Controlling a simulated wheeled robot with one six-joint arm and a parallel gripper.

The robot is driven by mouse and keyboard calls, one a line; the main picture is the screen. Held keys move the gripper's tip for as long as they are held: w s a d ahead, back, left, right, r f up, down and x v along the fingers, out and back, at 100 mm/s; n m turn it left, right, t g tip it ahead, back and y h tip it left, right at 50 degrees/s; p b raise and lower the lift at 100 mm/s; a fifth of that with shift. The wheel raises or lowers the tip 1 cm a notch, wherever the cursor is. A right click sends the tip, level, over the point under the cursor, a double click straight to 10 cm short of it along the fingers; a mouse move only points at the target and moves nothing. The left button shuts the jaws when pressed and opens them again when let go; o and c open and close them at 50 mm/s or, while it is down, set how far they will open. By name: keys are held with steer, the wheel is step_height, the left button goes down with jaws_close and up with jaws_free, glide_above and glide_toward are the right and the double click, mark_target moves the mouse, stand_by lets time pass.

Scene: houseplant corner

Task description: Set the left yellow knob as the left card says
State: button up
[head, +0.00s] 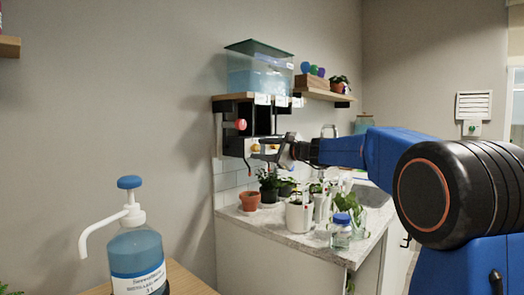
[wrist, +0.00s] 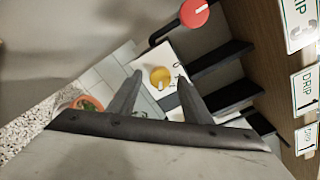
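The yellow knob (wrist: 160,77) sits on a white plate (wrist: 166,62) with small dark marks; a pale mark shows on its face, too small to read surely. It also shows in the head view (head: 255,147), left of my gripper (head: 279,150). In the wrist view my gripper (wrist: 160,82) is open, with the knob between its fingertips in the picture; I cannot tell whether they touch it. The left card (wrist: 300,22) reads "DRIP 3" and is on the shelf edge; it is small in the head view (head: 262,99). Any other yellow knob is hard to make out.
A red knob (wrist: 194,13) is close by, up and left in the head view (head: 240,124). A water tank (head: 259,70) stands on the shelf above. Potted plants (head: 270,185) and a terracotta pot (head: 249,201) stand on the counter below. A pump bottle (head: 136,255) is in front.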

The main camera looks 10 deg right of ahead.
steer(key=v, duration=1.7)
steer(key=shift+s, duration=0.2)
steer(key=shift+d+f, duration=0.1)
steer(key=s+a+f+n+g+h, duration=0.2)
steer(key=s+a+f+n+g, duration=0.15)
steer(key=s+a+f, duration=0.45)
steer(key=s+a+f+n+g+h, duration=0.1)
steer(key=s+a+f+n+g, duration=0.3)
steer(key=s+f, duration=0.65)
steer(key=s+d+f+n+h, duration=0.2)
steer(key=s+f+n, duration=0.1)
steer(key=s+f, duration=0.3)
steer(key=s+d+f+n+g+h, duration=0.1)
steer(key=s+d+f+n+h, duration=0.2)
steer(key=s+f, duration=0.4)
steer(key=s+d+f+n+h, duration=0.2)
steer(key=s+f+n, duration=0.3)
steer(key=s, duration=0.5)
step_height(320, 180, down, 2)
steer(key=shift+d+f+g+h, duration=0.15)
steer(key=shift+d+g+h, duration=0.2)
steer(key=shift+d, duration=0.2)
